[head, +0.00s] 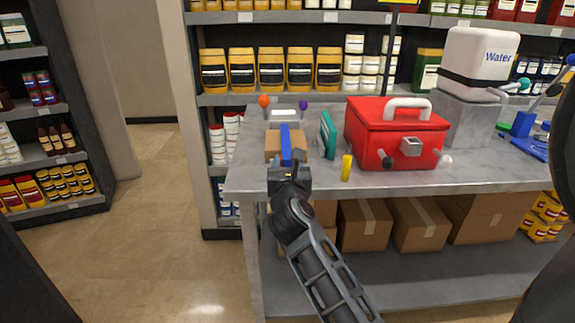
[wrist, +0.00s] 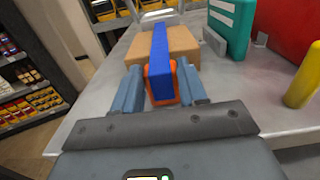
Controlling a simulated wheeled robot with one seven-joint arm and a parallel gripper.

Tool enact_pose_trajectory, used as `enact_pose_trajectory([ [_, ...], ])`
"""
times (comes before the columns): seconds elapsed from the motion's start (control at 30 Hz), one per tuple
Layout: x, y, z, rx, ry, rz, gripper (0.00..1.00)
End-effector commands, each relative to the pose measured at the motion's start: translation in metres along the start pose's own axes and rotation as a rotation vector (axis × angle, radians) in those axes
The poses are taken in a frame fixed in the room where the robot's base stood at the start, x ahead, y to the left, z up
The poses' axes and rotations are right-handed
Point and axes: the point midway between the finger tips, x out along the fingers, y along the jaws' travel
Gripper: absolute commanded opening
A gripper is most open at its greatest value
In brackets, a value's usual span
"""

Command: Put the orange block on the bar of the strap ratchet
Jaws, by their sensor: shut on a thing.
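In the wrist view, my gripper (wrist: 161,76) has its two fingers on either side of an orange block (wrist: 162,102) and is shut on it. The block shows as an orange rim around the near end of a blue bar (wrist: 160,42). The bar runs away over a tan box (wrist: 184,43), which I take to be the strap ratchet, though I cannot be sure. In the head view, my gripper (head: 287,177) is at the table's front edge, just before the box (head: 272,145) and the blue bar (head: 286,140). The block is hidden there. I cannot tell how firmly block and bar touch.
A teal box (head: 328,135) and a yellow cylinder (head: 347,167) stand to the right, beside a red case (head: 393,140). Orange (head: 263,101) and purple (head: 303,104) knobs stand behind the box. Shelves (head: 270,17) rise behind. The grey table (head: 250,180) is bare at its front left.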

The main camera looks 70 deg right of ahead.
Motion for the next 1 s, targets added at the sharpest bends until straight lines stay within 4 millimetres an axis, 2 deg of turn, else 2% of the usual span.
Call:
enact_pose_trajectory([
  [0.17, 0.000, 0.000, -0.003, -0.001, 0.000, 0.000, 0.10],
  [0.2, 0.000, 0.000, -0.003, -0.001, 0.000, 0.000, 0.45],
  [0.43, 0.000, 0.000, -0.003, 0.000, 0.000, 0.000, 0.67],
  [0.77, -0.001, 0.000, 0.001, 0.001, 0.000, 0.001, 0.67],
  [0.87, -0.013, 0.001, -0.002, -0.002, 0.002, 0.003, 0.67],
  [1.0, -0.040, 0.001, -0.002, -0.002, 0.003, 0.004, 0.67],
])
